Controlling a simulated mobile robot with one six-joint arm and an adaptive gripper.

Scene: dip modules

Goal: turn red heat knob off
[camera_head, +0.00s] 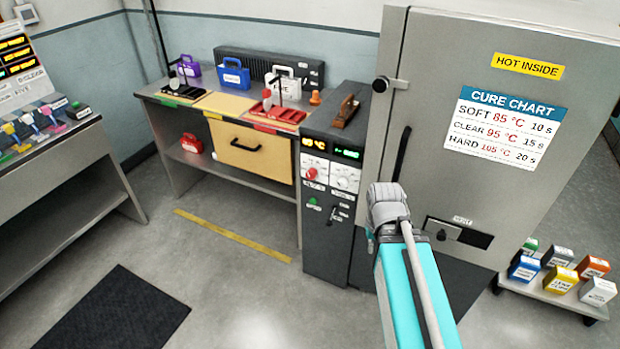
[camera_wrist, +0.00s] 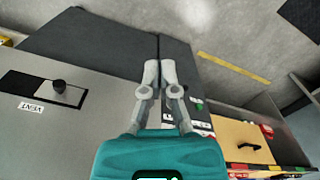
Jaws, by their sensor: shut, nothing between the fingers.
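The red heat knob (camera_head: 311,173) is on the white panel at the front of the dark control cabinet (camera_head: 327,245), left of a white knob (camera_head: 345,181). Small displays glow above the two knobs. My arm reaches up from the bottom in the head view, and its end stands in front of the oven, right of the red knob and apart from it. The fingertips are hidden there. In the wrist view my gripper (camera_wrist: 160,72) is shut and empty, with the cabinet's dark side behind it. The red knob cannot be made out clearly in that view.
The large grey oven (camera_head: 450,150) with its cure chart and a vent slider (camera_head: 442,235) stands close beside my arm. A workbench (camera_head: 225,110) with trays is left of the cabinet. A low cart (camera_head: 550,295) with coloured boxes is at right.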

